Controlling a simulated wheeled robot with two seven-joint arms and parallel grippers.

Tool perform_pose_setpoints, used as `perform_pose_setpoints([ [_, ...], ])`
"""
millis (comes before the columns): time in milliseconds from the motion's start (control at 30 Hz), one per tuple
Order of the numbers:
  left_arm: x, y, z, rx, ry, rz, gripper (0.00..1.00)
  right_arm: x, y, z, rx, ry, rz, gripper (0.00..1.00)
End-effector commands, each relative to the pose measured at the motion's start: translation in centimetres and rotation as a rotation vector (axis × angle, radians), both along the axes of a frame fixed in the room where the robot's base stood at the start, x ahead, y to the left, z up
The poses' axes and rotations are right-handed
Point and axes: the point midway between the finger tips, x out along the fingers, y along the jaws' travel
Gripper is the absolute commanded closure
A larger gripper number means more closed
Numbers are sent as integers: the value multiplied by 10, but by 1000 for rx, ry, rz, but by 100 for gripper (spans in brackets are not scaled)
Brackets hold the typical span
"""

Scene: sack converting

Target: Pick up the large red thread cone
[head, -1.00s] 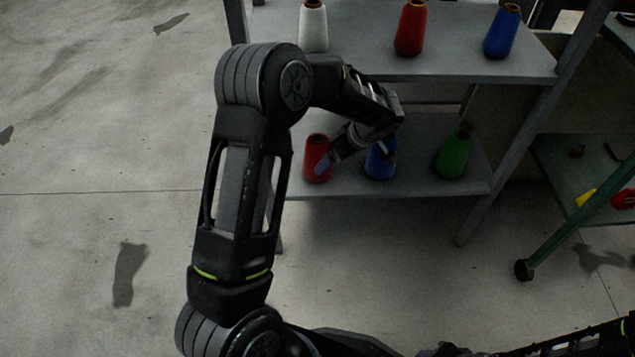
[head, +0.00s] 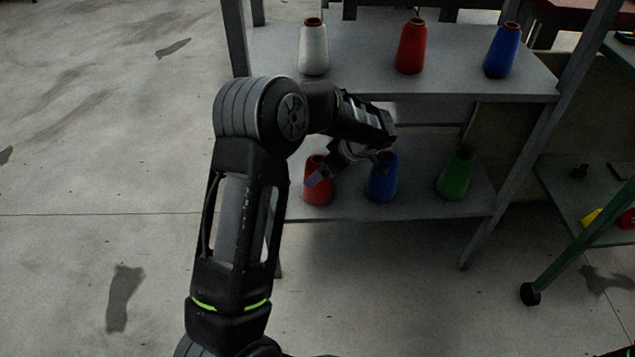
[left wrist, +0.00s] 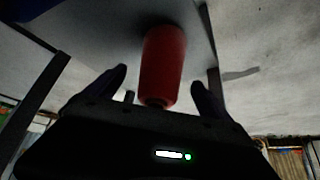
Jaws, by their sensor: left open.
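Two red thread cones are in the head view. One (head: 411,48) stands upright on the upper shelf, the other (head: 319,190) upright on the lower shelf at the left; I cannot tell for sure which is the larger. My left gripper (head: 348,168) is open at the lower shelf, one finger in front of the lower red cone and the other by the blue cone (head: 383,180). In the left wrist view a red cone (left wrist: 163,62) appears ahead, between the open fingers (left wrist: 160,95), not gripped. My right gripper is out of view.
A white cone (head: 313,48) and another blue cone (head: 501,50) stand on the upper shelf (head: 450,85). A green cone (head: 456,176) stands on the lower shelf (head: 415,205). A green cart (head: 560,205) is at the right. The floor at left is clear.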

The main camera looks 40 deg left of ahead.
Motion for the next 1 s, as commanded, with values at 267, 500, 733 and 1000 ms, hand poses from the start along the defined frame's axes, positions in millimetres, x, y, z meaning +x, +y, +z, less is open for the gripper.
perform_pose_setpoints([
  [267, -1, 10, -15, -1, 1, 2, 7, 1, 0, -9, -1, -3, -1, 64],
  [500, 1, 28, -41, -1, 1, 1, 7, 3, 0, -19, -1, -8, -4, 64],
  [733, 2, 30, -42, 0, -1, -1, 7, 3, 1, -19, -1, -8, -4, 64],
  [1000, 2, 30, -42, 0, 1, -1, 7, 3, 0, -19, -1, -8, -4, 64],
])
